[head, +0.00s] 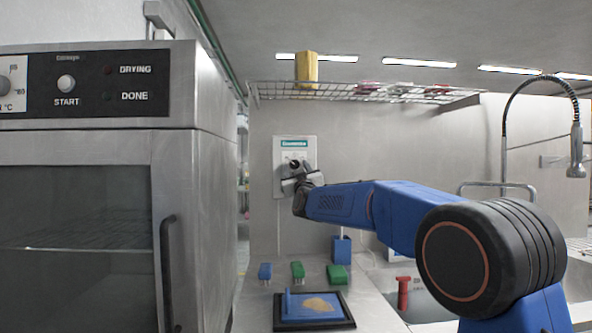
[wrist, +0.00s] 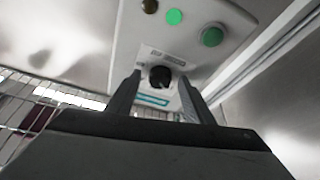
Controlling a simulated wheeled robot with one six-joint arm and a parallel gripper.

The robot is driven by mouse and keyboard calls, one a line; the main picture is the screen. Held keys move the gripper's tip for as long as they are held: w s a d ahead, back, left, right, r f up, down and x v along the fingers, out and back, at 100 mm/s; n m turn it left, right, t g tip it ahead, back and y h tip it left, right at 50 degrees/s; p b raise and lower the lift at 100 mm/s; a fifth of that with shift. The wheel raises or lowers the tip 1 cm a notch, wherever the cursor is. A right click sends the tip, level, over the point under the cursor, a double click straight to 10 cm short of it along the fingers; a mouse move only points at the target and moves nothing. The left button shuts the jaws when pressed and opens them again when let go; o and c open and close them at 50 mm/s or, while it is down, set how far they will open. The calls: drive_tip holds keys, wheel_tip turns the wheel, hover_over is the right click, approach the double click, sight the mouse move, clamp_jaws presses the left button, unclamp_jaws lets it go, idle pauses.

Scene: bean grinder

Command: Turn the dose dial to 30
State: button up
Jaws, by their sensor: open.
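The dose dial (wrist: 160,76) is a small black round knob on a pale wall-mounted control box (wrist: 190,52). In the wrist view it shows between the two fingers of my gripper (wrist: 160,84). The fingers are apart, one on each side of the knob in the picture; I cannot tell whether they reach around it or stop short. In the head view my gripper (head: 296,180) is up at the control box (head: 309,148) and partly covers its lower part. The dial's marks and setting are too small to read.
A green button (wrist: 212,36), a lit green lamp (wrist: 174,16) and a dark lamp (wrist: 150,5) sit on the box. A steel oven-like cabinet (head: 75,150) stands at left. A wire shelf (head: 350,90) hangs above. A black-framed tray (head: 312,325) lies on the counter below.

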drive_tip(key=c, duration=1.1)
drive_tip(key=shift+o, duration=0.3)
drive_tip(key=shift+a+m, duration=0.1)
drive_tip(key=shift+m, duration=0.2)
drive_tip(key=m+h, duration=0.1)
drive_tip(key=m, duration=0.1)
drive_tip(key=m+h, duration=0.2)
drive_tip(key=m, duration=0.1)
drive_tip(key=shift+a, duration=0.2)
drive_tip(key=m+h, duration=0.1)
drive_tip(key=m, duration=0.1)
drive_tip(key=m+h, duration=0.2)
drive_tip(key=m, duration=0.1)
drive_tip(key=m+g+h, duration=0.1)
drive_tip(key=m, duration=0.2)
drive_tip(key=shift+a+r, duration=0.1)
drive_tip(key=shift+a, duration=0.15)
drive_tip(key=m+g+h, duration=0.1)
drive_tip(key=m, duration=0.2)
drive_tip(key=m+g+h, duration=0.1)
drive_tip(key=m, duration=0.3)
drive_tip(key=shift+a+r, duration=0.15)
drive_tip(key=shift+r, duration=0.05)
drive_tip(key=m+g, duration=0.2)
drive_tip(key=m, duration=0.3)
drive_tip(key=shift+r, duration=0.2)
drive_tip(key=shift+h, duration=0.3)
